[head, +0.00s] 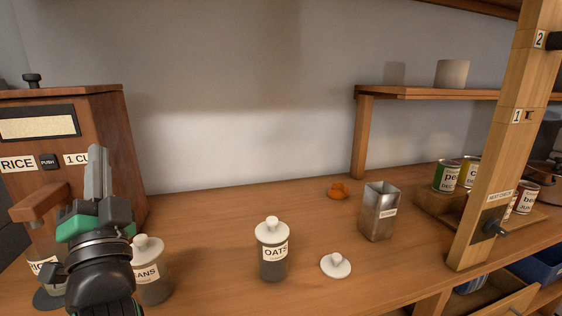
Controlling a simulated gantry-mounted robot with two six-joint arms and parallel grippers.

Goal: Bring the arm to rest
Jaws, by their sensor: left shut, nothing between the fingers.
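My left gripper (98,172) is at the left of the head view, its grey fingers pointing up and closed together. It is in front of the wooden rice dispenser (105,140) and holds nothing. My left arm partly hides a jar labelled as beans (152,280), which stands just right of it with a white lid on. My right gripper is not in view.
An oats jar (272,262) with its lid on stands mid-counter. A loose white lid (336,265), a metal canister (378,212) and an orange item (338,190) are to its right. Cans (446,177) stand behind a wooden post (497,150). The counter's back middle is clear.

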